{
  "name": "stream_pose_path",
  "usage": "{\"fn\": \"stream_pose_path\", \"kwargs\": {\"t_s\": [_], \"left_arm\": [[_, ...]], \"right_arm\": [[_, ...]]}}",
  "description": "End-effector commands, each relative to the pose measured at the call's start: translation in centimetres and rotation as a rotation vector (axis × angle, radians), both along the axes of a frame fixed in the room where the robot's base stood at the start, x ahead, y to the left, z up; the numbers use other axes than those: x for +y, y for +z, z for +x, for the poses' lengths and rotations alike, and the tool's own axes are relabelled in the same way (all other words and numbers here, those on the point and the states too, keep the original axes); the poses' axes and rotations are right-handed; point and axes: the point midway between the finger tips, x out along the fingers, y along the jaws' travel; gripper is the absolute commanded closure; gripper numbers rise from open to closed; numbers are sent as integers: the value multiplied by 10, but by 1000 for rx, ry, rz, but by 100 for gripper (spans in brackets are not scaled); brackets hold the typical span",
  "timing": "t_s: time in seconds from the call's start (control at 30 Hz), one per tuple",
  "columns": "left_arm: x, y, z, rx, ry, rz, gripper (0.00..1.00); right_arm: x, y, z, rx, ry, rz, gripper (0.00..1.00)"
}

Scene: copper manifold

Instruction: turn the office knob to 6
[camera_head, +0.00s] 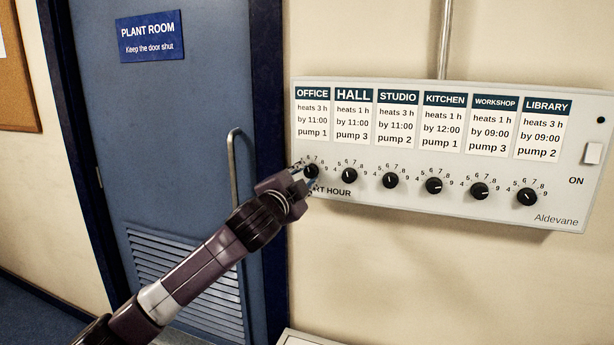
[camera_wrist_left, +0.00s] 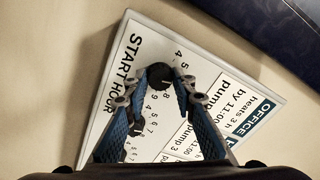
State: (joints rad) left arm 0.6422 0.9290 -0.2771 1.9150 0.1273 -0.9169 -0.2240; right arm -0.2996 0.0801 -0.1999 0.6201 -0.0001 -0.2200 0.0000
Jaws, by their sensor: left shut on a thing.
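The office knob (camera_head: 312,171) is a small black dial at the left end of the white control panel, below the OFFICE label (camera_head: 312,93). My left gripper (camera_head: 303,176) is at this knob, its fingers closed on the sides of it. The left wrist view shows the knob (camera_wrist_left: 159,75) between the two blue-padded fingertips of the gripper (camera_wrist_left: 157,88). Part of the dial's numbers is hidden by the fingers, and I cannot read where its pointer stands. My right gripper is not in view.
The hall knob (camera_head: 349,175) is close to the right of my gripper, with the studio knob (camera_head: 390,180) and several others further along. A white switch (camera_head: 593,153) marked ON is at the panel's right end. A blue door (camera_head: 180,180) with a metal handle (camera_head: 234,165) is at left.

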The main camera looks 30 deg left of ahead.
Motion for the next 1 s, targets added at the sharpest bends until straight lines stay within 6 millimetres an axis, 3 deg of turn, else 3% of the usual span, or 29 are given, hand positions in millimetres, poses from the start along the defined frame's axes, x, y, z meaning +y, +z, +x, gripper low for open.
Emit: {"fn": "stream_pose_path", "kwargs": {"t_s": [0.33,0.37,0.53,0.83,1.0], "left_arm": [[0,-2,0,3,-1,-3,100],[0,-2,0,3,-1,-3,74],[0,-1,0,2,0,-2,57],[0,0,-1,1,0,-1,57],[-3,-1,-15,1,0,0,57]], "right_arm": [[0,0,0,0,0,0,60],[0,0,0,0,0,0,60],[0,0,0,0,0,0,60],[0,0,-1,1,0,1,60],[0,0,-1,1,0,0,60]]}}
